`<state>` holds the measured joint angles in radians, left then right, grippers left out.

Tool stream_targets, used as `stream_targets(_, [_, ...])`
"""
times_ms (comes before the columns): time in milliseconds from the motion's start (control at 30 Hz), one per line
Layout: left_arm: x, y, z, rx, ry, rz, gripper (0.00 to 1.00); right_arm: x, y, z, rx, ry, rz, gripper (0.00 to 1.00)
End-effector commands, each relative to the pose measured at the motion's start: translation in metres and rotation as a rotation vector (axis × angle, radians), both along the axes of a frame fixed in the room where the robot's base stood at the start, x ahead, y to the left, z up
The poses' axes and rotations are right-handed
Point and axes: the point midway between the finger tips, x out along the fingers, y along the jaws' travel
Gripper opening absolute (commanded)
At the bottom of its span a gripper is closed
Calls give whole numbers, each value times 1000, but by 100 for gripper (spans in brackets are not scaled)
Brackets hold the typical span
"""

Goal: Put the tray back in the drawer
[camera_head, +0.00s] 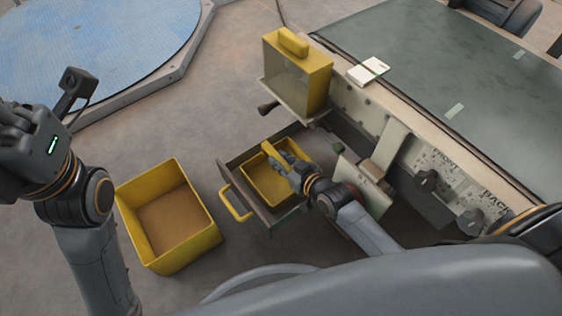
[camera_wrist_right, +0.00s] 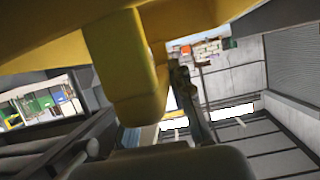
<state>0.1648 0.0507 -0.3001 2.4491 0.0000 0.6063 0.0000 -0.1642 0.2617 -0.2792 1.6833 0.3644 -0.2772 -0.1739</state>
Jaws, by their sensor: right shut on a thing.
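The yellow tray (camera_head: 258,184) sits within the pulled-out grey drawer (camera_head: 232,172), below the machine's panel. Whether the tray rests on the drawer's floor cannot be told. My right gripper (camera_head: 287,172) is shut on the tray's yellow handle, hiding part of the tray. In the right wrist view, a thick yellow bar (camera_wrist_right: 130,65) lies close by, at the fingers. The drawer's own yellow handle (camera_head: 236,204) is on its front, facing left. My left gripper (camera_head: 14,128) is raised at the left edge, away from the drawer; its fingers are not clear.
A yellow bin (camera_head: 168,212) with brown contents stands on the floor left of the drawer. A yellow box (camera_head: 300,75) with a handle is mounted above the drawer. A panel with black knobs (camera_head: 427,181) is to the right. A blue round platform (camera_head: 95,45) lies back left.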

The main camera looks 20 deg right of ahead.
Motion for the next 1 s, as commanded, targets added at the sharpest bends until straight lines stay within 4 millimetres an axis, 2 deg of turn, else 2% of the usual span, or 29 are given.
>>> stream_targets(233, [0, 0, 0, 0, -1, 0, 0, 0, 0, -2, -1, -1, 0, 0])
stream_targets(267, [0, 0, 0, 0, -2, 0, 0, 0, 0, -3, -1, 0, 0, 24])
stream_targets(367, [0, 0, 1, 1, -1, 0, 0, 0, 0, -2, -1, 0, 0, 44])
stream_targets(733, [-1, 0, 3, 0, -3, 0, 0, 0, 0, 3, 0, -1, 0, 44])
stream_targets(800, [-1, 0, 7, -2, -7, -2, 0, -7, -3, 6, -2, 3, 0, 44])
stream_targets(1000, [9, 2, -7, -3, 85, -4, 0, -42, -15, 23, -3, 5, 0, 44])
